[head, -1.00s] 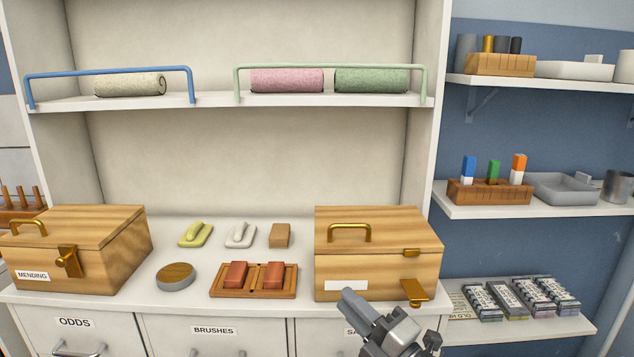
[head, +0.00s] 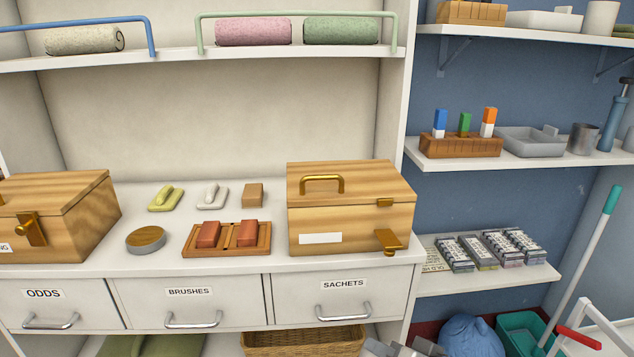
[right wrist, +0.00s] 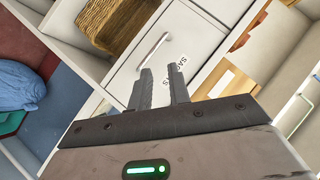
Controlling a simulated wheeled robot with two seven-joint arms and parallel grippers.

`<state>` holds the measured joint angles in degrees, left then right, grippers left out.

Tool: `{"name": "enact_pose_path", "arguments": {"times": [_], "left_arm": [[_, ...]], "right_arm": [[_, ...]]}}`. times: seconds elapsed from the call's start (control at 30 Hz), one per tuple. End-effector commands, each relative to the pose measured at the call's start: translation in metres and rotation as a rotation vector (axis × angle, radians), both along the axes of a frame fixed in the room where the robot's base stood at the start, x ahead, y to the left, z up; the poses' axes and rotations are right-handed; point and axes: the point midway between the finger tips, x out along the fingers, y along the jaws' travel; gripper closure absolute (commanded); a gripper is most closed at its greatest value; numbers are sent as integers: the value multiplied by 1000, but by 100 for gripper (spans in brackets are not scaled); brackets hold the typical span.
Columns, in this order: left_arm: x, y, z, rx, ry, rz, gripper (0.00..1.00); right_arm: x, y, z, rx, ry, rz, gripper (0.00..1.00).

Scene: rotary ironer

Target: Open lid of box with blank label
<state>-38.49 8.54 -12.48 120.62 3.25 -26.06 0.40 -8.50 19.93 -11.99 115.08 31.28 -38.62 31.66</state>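The wooden box with the blank white label (head: 320,238) stands at the right end of the counter, its lid (head: 345,178) closed. A brass handle (head: 323,183) is on the lid. Part of the box (right wrist: 238,82) shows in the right wrist view, right of the fingers. My right gripper (right wrist: 160,88) is open and empty, in front of the drawer fronts. In the head view only grey parts of that arm show at the bottom edge. My left gripper is out of view.
A second wooden box (head: 60,215) with a partly cut-off label stands at the left. A brown tray with red blocks (head: 227,240) and a round-topped tin (head: 146,240) lie between. Drawers (head: 343,300) are below; shelves (head: 480,280) stand at the right.

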Motion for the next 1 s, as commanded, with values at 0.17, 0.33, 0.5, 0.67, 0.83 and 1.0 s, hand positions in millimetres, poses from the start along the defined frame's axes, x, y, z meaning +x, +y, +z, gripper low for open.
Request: {"name": "enact_pose_path", "arguments": {"times": [0.17, 0.33, 0.5, 0.67, 0.83, 1.0], "left_arm": [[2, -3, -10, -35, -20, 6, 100], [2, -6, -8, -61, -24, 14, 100], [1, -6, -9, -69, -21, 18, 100], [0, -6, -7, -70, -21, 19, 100], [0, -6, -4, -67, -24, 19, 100], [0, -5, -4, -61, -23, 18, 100]], "right_arm": [[70, -9, 100, 392, 106, -14, 81], [89, -15, 183, 643, 221, 4, 81], [99, -24, 239, 825, 272, 9, 81], [105, -21, 250, 869, 288, 13, 81], [123, -1, 247, 870, 288, 16, 81], [150, 26, 242, 869, 287, 14, 81]]}}
